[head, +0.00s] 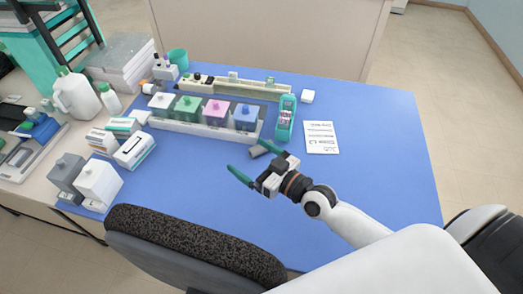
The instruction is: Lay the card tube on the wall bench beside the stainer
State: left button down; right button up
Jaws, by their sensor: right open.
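My right gripper (249,160) is over the blue mat in the middle of the table, with its two green fingers spread wide and nothing seen held between them. A small grey piece (258,151) lies beside its upper finger; I cannot tell if it is the card tube, and no other clear card tube shows. A white rack (190,131) with white, green, pink and blue lidded jars, perhaps the stainer, stands behind the gripper. My left gripper is not in view.
Boxes (135,150) and a white jug (76,96) crowd the left. The mat's right side is clear. A dark chair back (195,245) stands at the front edge.

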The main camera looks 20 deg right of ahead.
notch_tip(320, 180, down, 4)
jog(key=d+g+h, duration=0.2)
jog(key=d, duration=0.1)
jog(key=m+h+b, duration=0.1)
jog(key=m+h, duration=0.2)
jog(key=h, duration=0.1)
send_near(263, 149)
jog(key=shift+r+g, duration=0.3)
jog(key=shift+r, duration=0.4)
jog(key=shift+w+d+f, duration=0.1)
jog(key=shift+w+d, duration=0.05)
jog(key=shift+w, duration=0.05)
jog(key=p+x, duration=0.1)
jog(key=x, duration=0.4)
jog(key=shift+w, duration=0.2)
jog(key=shift+f+p+x, duration=0.15)
jog(key=shift+p+x, duration=0.2)
jog(key=shift+x, duration=1.2)
jog(key=shift+f+p+x, duration=0.2)
jog(key=shift+p+x, duration=0.15)
jog(key=shift+x, duration=1.15)
jog(key=shift+s+r, duration=0.1)
jog(key=shift+s, duration=0.1)
jog(key=c, duration=1.1)
